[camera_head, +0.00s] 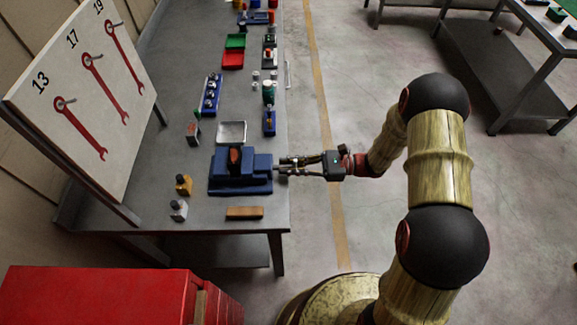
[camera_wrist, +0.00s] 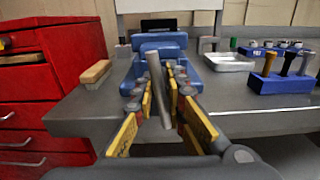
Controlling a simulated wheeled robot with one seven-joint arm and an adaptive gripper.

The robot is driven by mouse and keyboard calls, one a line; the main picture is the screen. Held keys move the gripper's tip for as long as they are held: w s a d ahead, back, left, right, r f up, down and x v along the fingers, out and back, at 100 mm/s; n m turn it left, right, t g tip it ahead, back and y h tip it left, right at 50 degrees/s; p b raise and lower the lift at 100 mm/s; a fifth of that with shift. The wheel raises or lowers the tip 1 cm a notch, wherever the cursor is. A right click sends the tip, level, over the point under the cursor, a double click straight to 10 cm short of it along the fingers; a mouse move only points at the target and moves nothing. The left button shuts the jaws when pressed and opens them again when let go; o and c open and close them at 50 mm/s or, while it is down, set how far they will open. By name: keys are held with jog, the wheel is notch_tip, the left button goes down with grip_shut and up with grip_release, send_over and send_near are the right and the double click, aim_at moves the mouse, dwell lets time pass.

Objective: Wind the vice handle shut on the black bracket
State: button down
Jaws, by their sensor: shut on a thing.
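The blue vice (camera_head: 226,183) stands at the right edge of the grey bench, and it also fills the top middle of the wrist view (camera_wrist: 158,42). Its handle (camera_wrist: 158,88) is a grey bar, slightly tilted, between my yellow finger pads. My gripper (camera_head: 284,167) reaches the vice from the right and is shut on the handle; the fingers also show in the wrist view (camera_wrist: 162,98). A dark piece (camera_wrist: 158,24), perhaps the black bracket, shows behind the blue jaw. How tightly the jaws meet it is hidden.
A wooden-topped brush or block (camera_head: 244,213) lies near the bench's front. A silver tray (camera_head: 232,132) and a blue tool holder (camera_head: 269,122) stand behind the vice. A red cabinet (camera_head: 95,297) is at lower left. The floor right of the bench is open.

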jog(key=shift+n, duration=1.1)
jog(key=c, duration=1.8)
grip_release()
jog(key=shift+d, duration=0.1)
jog(key=d, duration=1.2)
jog(key=shift+s, duration=0.15)
jog(key=shift+a+f, duration=0.1)
